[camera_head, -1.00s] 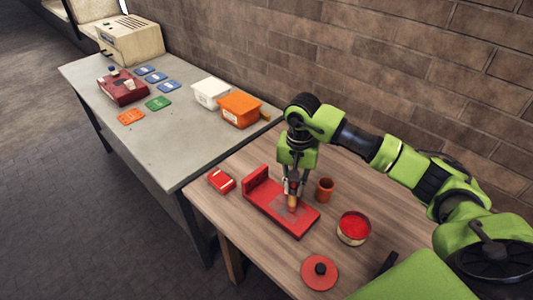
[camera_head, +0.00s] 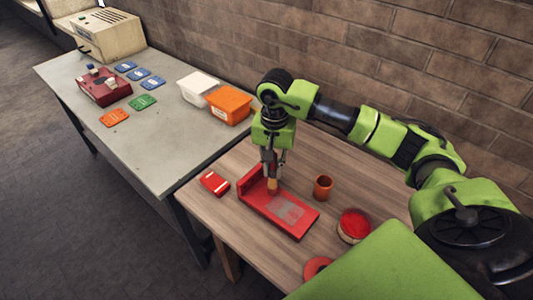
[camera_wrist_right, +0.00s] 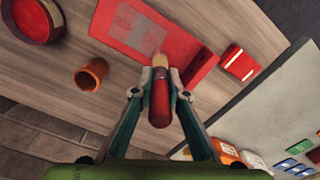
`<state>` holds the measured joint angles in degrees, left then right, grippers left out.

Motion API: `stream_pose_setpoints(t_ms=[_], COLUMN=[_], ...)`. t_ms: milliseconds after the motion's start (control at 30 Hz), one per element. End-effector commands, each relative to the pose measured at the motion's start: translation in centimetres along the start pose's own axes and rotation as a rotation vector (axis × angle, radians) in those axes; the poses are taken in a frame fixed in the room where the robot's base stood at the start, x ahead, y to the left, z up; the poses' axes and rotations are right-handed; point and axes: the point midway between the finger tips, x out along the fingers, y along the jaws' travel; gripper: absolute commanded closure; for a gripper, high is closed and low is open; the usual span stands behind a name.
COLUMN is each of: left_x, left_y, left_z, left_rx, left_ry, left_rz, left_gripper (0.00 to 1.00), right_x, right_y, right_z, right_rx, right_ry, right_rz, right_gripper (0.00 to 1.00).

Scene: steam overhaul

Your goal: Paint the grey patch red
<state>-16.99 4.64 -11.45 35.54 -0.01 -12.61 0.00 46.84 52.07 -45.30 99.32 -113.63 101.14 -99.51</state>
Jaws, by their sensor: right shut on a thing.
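A red bracket (camera_head: 252,194) with an upright end lies on the wooden table, also in the wrist view (camera_wrist_right: 201,68). A grey patch (camera_head: 288,210) is on its flat face, and the wrist view shows this patch (camera_wrist_right: 138,30) too. My right gripper (camera_head: 272,170) is shut on a brush (camera_wrist_right: 159,102) with a red handle. The brush points down at the bracket, between the patch and the upright end; I cannot tell whether its tip touches. An open tin of red paint (camera_head: 355,224) stands to the right. My left gripper is not in view.
A brown cup (camera_head: 323,187) stands behind the bracket, and a small red box (camera_head: 214,183) lies left of it. A red lid (camera_head: 316,267) lies near the front. The grey table (camera_head: 160,148) holds an orange bin (camera_head: 229,104), a white bin (camera_head: 198,87) and several cards.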

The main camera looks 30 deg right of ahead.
Motion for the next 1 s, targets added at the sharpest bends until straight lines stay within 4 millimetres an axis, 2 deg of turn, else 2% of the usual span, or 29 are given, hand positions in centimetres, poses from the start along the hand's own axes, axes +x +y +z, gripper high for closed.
stream_pose_setpoints(t_ms=[33,267,500,1000], left_x=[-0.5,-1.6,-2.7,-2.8], left_y=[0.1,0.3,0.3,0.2], left_z=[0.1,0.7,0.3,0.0], left_rx=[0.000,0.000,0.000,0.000], left_ry=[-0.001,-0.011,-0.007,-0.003], left_rz=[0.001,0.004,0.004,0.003], left_gripper=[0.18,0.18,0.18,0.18], right_x=[-0.8,-2.9,-4.9,-5.2], right_y=[0.0,0.1,0.3,0.4], right_z=[0.0,0.2,0.4,0.5], right_rx=[0.002,0.009,0.018,0.020], right_ry=[0.002,0.001,0.001,0.000], right_rz=[-0.001,-0.001,-0.001,0.000], right_gripper=[1.00,1.00,1.00,1.00])
